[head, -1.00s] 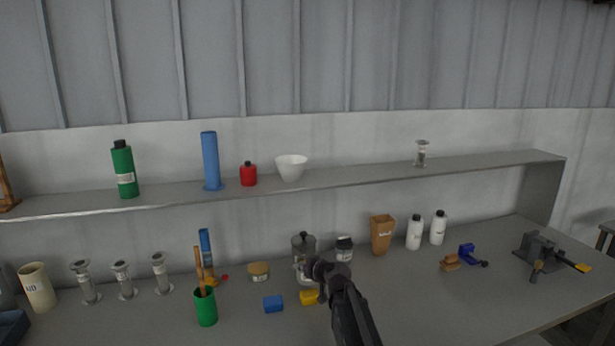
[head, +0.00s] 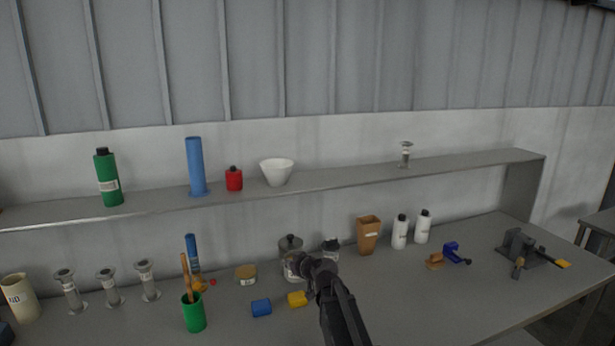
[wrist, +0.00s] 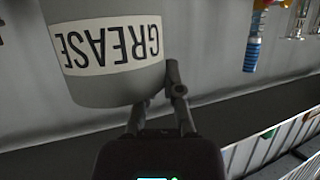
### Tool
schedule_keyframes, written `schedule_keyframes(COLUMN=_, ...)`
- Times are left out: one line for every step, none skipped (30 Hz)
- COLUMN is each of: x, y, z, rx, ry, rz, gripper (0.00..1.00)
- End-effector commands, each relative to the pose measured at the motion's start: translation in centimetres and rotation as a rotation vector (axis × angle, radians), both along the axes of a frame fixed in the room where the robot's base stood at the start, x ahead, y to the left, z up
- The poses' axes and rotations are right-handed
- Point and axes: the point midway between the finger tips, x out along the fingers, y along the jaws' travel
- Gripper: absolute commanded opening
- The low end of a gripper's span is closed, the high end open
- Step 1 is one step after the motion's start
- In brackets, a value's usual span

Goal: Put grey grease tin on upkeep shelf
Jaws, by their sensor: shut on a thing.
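The grey grease tin (wrist: 105,85) fills the upper left of the wrist view, its white GREASE label upside down there. My gripper (wrist: 158,100) is shut on it, the fingers against its side. Whether the tin touches the bench is unclear. A long grey shelf (head: 340,178) runs along the wall above the bench; no upkeep label is readable on it.
The shelf holds a green bottle (head: 107,178), blue cylinder (head: 195,167), red bottle (head: 234,180), white bowl (head: 277,172) and small metal stand (head: 405,155). Its stretch between bowl and stand is clear.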

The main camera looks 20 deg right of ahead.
Motion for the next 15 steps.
schedule_keyframes(x=-0.2, y=-0.1, z=1.4, rx=0.001, ry=0.0, rz=-0.001, gripper=0.0)
schedule_keyframes(x=-0.2, y=-0.2, z=1.9, rx=0.0, ry=0.0, rz=-0.002, gripper=0.0)
schedule_keyframes(x=-0.3, y=-0.3, z=2.5, rx=0.001, ry=0.0, rz=-0.003, gripper=0.0)
schedule_keyframes(x=-0.4, y=-0.3, z=3.0, rx=0.001, ry=0.0, rz=-0.004, gripper=0.0)
schedule_keyframes(x=-0.5, y=-0.4, z=3.5, rx=0.0, ry=0.0, rz=-0.004, gripper=0.0)
schedule_keyframes(x=-0.6, y=-0.5, z=4.2, rx=0.001, ry=0.0, rz=-0.005, gripper=0.0)
schedule_keyframes(x=-0.7, y=-0.5, z=4.6, rx=0.001, ry=0.0, rz=-0.006, gripper=0.0)
schedule_keyframes(x=-0.8, y=-0.6, z=5.1, rx=0.001, ry=0.001, rz=-0.007, gripper=0.0)
schedule_keyframes(x=-0.9, y=-0.7, z=5.8, rx=0.001, ry=0.001, rz=-0.007, gripper=0.0)
schedule_keyframes(x=-1.0, y=-0.8, z=6.3, rx=0.002, ry=0.001, rz=-0.008, gripper=0.0)
schedule_keyframes(x=-1.1, y=-0.8, z=6.8, rx=0.001, ry=0.001, rz=-0.009, gripper=0.0)
schedule_keyframes(x=-1.2, y=-0.9, z=7.4, rx=0.002, ry=0.001, rz=-0.01, gripper=0.0)
schedule_keyframes(x=-1.3, y=-1.0, z=7.9, rx=0.002, ry=0.001, rz=-0.011, gripper=0.0)
schedule_keyframes(x=-1.4, y=-1.1, z=8.4, rx=0.002, ry=0.001, rz=-0.012, gripper=0.0)
schedule_keyframes(x=-1.5, y=-1.2, z=9.1, rx=0.002, ry=0.001, rz=-0.013, gripper=0.0)
